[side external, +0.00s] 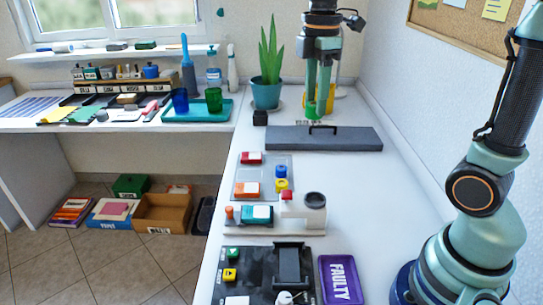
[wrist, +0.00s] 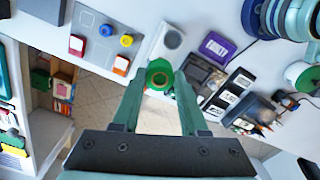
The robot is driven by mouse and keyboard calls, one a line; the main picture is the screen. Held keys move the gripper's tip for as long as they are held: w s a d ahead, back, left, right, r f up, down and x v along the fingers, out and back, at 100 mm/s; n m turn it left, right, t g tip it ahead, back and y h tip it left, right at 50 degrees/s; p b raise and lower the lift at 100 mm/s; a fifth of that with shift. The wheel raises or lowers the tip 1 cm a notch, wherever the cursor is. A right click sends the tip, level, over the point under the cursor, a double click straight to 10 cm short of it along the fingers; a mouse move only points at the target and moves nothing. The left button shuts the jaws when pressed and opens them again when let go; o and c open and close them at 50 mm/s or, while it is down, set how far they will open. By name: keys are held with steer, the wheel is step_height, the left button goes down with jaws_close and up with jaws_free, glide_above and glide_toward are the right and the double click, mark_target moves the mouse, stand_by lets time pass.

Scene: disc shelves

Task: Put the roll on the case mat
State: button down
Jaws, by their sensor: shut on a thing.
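My gripper (side external: 318,98) is shut on a green roll (side external: 310,108), held in the air behind the dark grey case (side external: 350,139). In the wrist view the roll (wrist: 158,66) shows as a green ring with a hollow middle, between the fingertips (wrist: 160,82). A grey mat (side external: 276,162) lies in front of the dark case; it bears a red-and-white case, an orange-and-white case, a blue roll and a yellow roll. This mat (wrist: 96,50) also shows at upper left in the wrist view. I cannot tell for certain which surface is the case mat.
A potted plant (side external: 266,95) stands left of my gripper, and something yellow (side external: 331,97) is partly hidden behind it. Nearer are a board with a white device (side external: 303,211), a black mat (side external: 258,262) and a purple FAULTY tray (side external: 340,279).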

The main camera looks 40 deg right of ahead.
mark_target(264, 175)
steer(key=w+d+f+m, duration=0.4)
steer(key=w+d+m, duration=0.1)
steer(key=w+m, duration=0.35)
steer(key=w+d+f+m, duration=0.3)
steer(key=w+d+m, duration=0.3)
steer(key=w, duration=0.4)
steer(key=shift+m, duration=0.55)
steer(key=f, duration=1.3)
steer(key=a+f, duration=0.1)
steer(key=f, duration=0.6)
steer(key=shift+s+a+f, duration=0.1)
steer(key=shift+s+f, duration=0.05)
steer(key=shift+s, duration=0.05)
steer(key=shift+c, duration=2.2)
jaws_free()
steer(key=shift+f, duration=0.15)
